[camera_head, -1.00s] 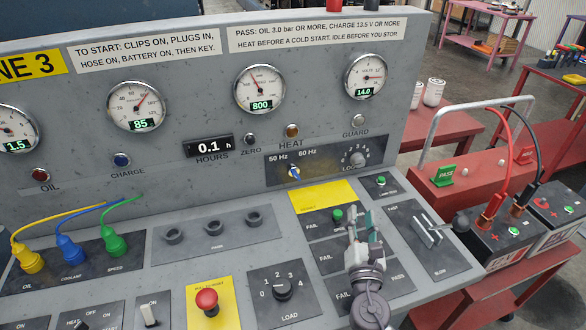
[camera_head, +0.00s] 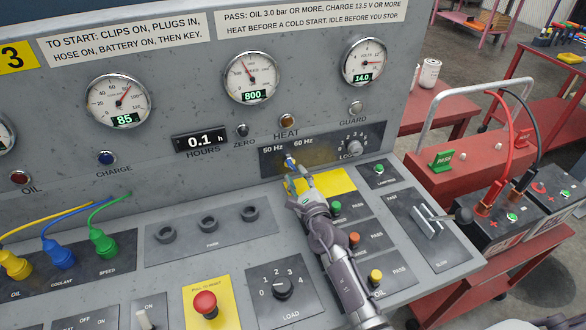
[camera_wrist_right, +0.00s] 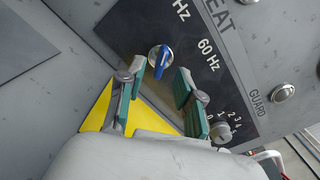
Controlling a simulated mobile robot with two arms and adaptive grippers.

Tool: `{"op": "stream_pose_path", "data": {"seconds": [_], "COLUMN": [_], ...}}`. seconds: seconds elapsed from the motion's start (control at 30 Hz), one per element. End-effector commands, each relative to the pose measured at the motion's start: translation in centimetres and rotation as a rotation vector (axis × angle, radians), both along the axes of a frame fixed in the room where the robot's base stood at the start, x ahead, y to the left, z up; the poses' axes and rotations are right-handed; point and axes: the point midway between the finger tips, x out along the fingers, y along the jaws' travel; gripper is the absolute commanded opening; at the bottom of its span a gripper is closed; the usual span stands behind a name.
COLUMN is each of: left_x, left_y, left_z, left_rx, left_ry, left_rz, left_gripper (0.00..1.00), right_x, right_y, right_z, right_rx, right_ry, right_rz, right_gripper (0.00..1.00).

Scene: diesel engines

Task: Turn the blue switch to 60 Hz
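The blue switch (camera_head: 290,162) sits on the dark plate below the HEAT lamp, between the printed 50 Hz and 60 Hz labels. In the right wrist view the blue switch (camera_wrist_right: 160,58) is upright in the picture, its upper end towards the label at the top, which is partly cut off. My right gripper (camera_head: 297,184) is just in front of and below the switch. In the right wrist view the right gripper (camera_wrist_right: 158,92) is open, its green-padded fingers apart with nothing between them; the switch lies just beyond their tips. My left gripper is not in view.
The LOAD knob (camera_head: 354,147) is right of the switch on the same plate. A yellow label (camera_head: 335,180) lies beside my right gripper. The red emergency button (camera_head: 205,302) and colored plugs (camera_head: 60,254) are farther left. A lever (camera_head: 440,220) stands at right.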

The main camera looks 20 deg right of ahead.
Motion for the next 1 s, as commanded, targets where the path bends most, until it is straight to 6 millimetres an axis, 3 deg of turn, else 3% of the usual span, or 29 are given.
{"op": "stream_pose_path", "data": {"seconds": [0.2, 0.6, 0.83, 1.0], "left_x": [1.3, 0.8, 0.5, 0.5], "left_y": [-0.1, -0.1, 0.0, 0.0], "left_z": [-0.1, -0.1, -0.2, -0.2], "left_rx": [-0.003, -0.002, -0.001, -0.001], "left_ry": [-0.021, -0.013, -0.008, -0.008], "left_rz": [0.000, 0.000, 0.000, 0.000], "left_gripper": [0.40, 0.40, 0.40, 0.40], "right_x": [3.0, 3.7, 3.7, 3.7], "right_y": [0.1, 0.1, 0.1, 0.1], "right_z": [0.0, 0.0, 0.0, 0.0], "right_rx": [0.000, 0.001, 0.001, 0.001], "right_ry": [-0.001, 0.001, 0.000, 0.001], "right_rz": [-0.001, -0.001, -0.001, -0.001], "right_gripper": [0.35, 0.35, 0.00, 0.00]}}
